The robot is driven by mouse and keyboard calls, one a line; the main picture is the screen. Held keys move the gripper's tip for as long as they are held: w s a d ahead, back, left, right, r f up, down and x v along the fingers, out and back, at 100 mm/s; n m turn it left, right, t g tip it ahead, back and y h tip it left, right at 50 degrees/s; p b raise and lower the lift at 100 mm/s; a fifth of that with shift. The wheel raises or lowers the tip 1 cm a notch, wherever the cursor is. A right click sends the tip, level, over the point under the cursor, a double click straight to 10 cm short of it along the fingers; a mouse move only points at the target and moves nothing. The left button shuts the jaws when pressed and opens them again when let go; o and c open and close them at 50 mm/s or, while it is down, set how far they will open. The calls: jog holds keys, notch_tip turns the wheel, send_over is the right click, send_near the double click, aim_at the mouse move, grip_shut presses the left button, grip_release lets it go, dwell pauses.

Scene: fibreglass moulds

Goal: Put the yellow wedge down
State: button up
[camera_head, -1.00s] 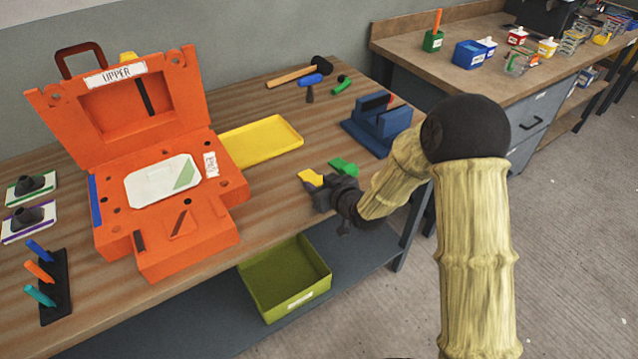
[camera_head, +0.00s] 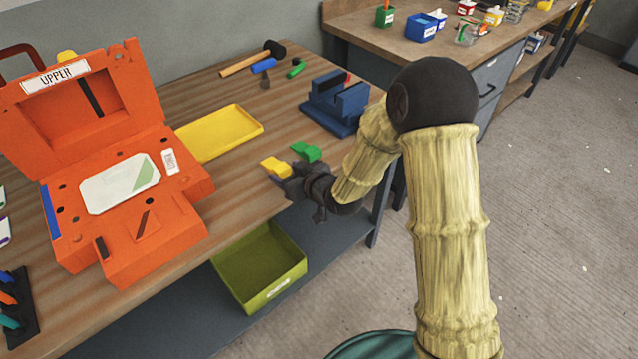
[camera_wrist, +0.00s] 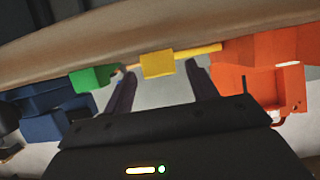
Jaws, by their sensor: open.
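The yellow wedge (camera_head: 275,167) is near the front edge of the wooden bench, and appears to rest on it. My gripper (camera_head: 284,180) is open at its near side, just over the bench edge. In the wrist view the yellow wedge (camera_wrist: 157,64) shows between and just beyond the two spread fingertips of my gripper (camera_wrist: 163,78). No finger clearly presses on it there; whether one touches it I cannot tell. A green wedge (camera_head: 306,151) lies just behind and to the right, and shows left of the yellow wedge in the wrist view (camera_wrist: 92,78).
An open orange mould case (camera_head: 190,190) stands to the left. A yellow tray (camera_head: 225,135) lies behind the wedge and a blue fixture (camera_head: 335,105) behind right. Hammer (camera_head: 250,60) and small tools lie at the back. A green bin (camera_head: 262,270) sits on the lower shelf.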

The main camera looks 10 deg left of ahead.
jog(key=b+v, duration=0.3)
jog(key=v, duration=1.1)
jog(key=shift+r, duration=0.2)
jog(key=shift+s+d, duration=0.1)
jog(key=d+f+m+g+h, duration=0.1)
jog(key=d+f+m+h, duration=0.2)
jog(key=d, duration=0.4)
jog(key=d+f+m+h, duration=0.1)
jog(key=d+m+h, duration=0.1)
jog(key=d+h, duration=0.4)
jog(key=s+d+m+g+h, duration=0.1)
jog(key=s+d+m+g, duration=0.4)
jog(key=s+d, duration=0.3)
jog(key=shift+s+d+f, duration=0.35)
jog(key=shift+s+f, duration=0.1)
jog(key=shift+s, duration=0.65)
